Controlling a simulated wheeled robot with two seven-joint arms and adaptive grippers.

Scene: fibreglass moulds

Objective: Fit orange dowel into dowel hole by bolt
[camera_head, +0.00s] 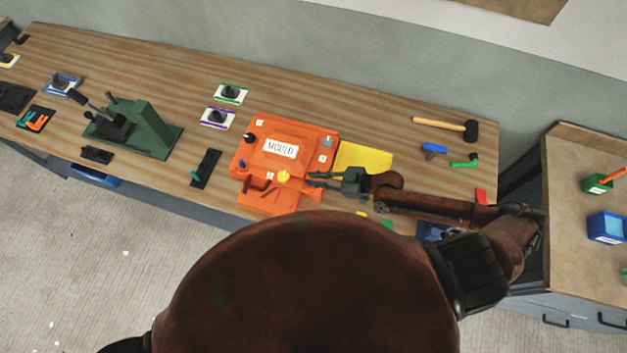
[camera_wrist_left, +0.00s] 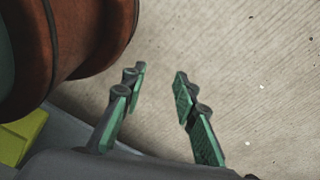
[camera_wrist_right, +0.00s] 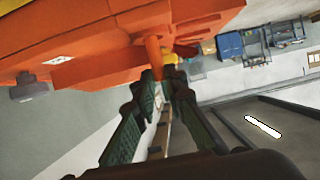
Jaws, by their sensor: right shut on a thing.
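My right gripper (camera_head: 314,179) is at the mould's right front side. In the right wrist view its fingertips (camera_wrist_right: 163,83) are shut on the orange dowel (camera_wrist_right: 154,50), whose far end overlaps the mould; I cannot tell if it touches or enters a hole. My left gripper (camera_wrist_left: 155,95) is open and empty above the floor.
A yellow sheet (camera_head: 362,157) lies just right of the mould. A black-headed mallet (camera_head: 470,130) and small blue and green items lie farther right. A green press (camera_head: 145,130) stands to the left. A second bench (camera_head: 590,145) with small boxes is at the right.

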